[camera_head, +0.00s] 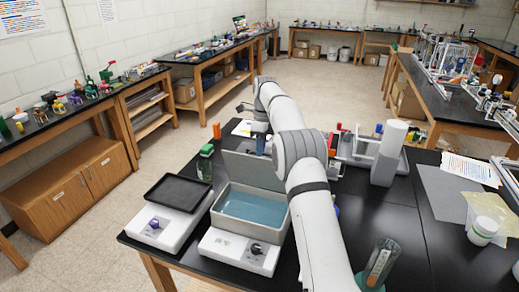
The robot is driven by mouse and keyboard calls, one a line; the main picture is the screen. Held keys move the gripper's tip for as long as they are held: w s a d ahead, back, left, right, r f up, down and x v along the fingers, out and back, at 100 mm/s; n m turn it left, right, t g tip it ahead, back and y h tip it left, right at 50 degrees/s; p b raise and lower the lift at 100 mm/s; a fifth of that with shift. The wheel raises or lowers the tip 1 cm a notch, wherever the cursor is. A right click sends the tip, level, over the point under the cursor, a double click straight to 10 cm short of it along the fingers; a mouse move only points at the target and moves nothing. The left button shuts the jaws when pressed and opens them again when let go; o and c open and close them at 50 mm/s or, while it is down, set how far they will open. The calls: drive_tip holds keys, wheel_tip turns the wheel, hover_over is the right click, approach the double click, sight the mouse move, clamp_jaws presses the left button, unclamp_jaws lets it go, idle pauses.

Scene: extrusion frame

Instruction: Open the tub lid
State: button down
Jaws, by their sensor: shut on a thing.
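A pale grey tub (222,219) with blue-teal water (250,207) inside stands on the black bench, on a white unit with a dark knob. Its grey lid (240,167) is raised and leans up at the tub's far side, so the water is visible. My gripper (260,143) is at the arm's far end, by the lid's upper edge, shut on the lid. Its fingertips are small and unclear.
A white balance with a black tray (178,192) stands left of the tub. A green-capped bottle (204,165) is close behind it.

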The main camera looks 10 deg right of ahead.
drive_tip(key=c, duration=1.9)
unclamp_jaws()
drive_tip(key=shift+f, duration=0.5)
drive_tip(key=o, duration=0.3)
drive_tip(key=shift+w, duration=0.3)
drive_tip(key=shift+o, duration=0.6)
drive_tip(key=shift+s+r, duration=0.2)
drive_tip(key=shift+s, duration=0.05)
drive_tip(key=shift+w, duration=0.1)
